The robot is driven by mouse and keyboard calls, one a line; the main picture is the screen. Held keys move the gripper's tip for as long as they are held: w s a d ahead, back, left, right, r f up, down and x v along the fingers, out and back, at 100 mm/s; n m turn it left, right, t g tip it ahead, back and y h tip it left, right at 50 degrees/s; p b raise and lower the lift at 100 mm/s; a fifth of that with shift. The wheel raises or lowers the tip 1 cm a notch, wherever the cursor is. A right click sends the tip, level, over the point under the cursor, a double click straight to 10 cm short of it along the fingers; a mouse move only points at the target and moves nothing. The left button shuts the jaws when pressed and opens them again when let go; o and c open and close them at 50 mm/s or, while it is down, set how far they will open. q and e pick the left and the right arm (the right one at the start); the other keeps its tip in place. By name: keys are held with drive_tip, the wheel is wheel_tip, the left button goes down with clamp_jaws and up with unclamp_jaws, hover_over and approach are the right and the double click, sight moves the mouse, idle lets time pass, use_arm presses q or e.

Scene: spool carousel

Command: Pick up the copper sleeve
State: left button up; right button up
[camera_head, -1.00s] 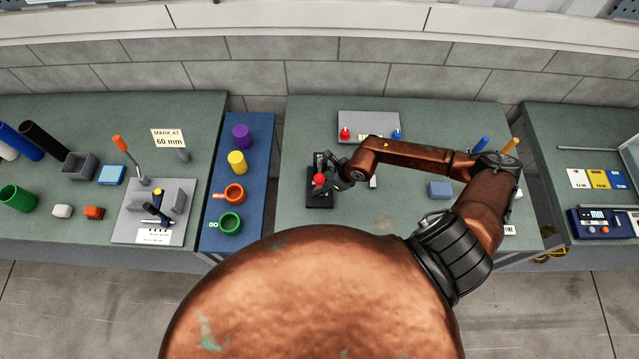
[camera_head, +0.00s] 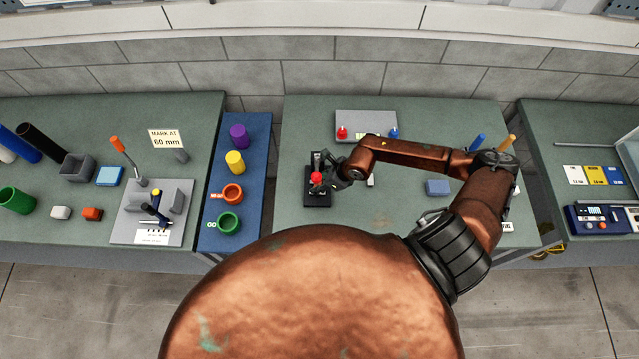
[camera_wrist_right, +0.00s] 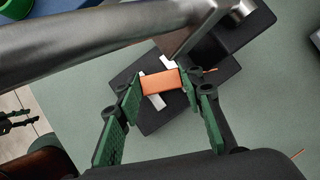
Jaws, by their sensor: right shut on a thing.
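The copper sleeve (camera_wrist_right: 162,82) shows in the right wrist view as a short orange-brown tube. It lies between the green finger pads of my right gripper (camera_wrist_right: 160,85), which is shut on it. The sleeve is over a black fixture with light metal parts. In the head view my right gripper (camera_head: 338,176) is beside this black fixture (camera_head: 317,200), which carries a red knob (camera_head: 316,178). The sleeve cannot be made out in the head view.
A grey metal lever (camera_wrist_right: 100,35) crosses the top of the wrist view, close to the fingers. A grey plate (camera_head: 366,122) with red and blue knobs stands behind. A blue mat (camera_head: 249,160) with several coloured cups lies left.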

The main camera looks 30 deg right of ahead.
drive_tip(key=shift+r, duration=0.4)
drive_tip(key=s+a+r+b, duration=0.4)
drive_tip(key=s+r+b, duration=0.1)
drive_tip(key=s+r, duration=0.6)
drive_tip(key=shift+s+a+r, duration=0.15)
drive_tip(key=shift+s+r, duration=0.25)
drive_tip(key=shift+s, duration=0.85)
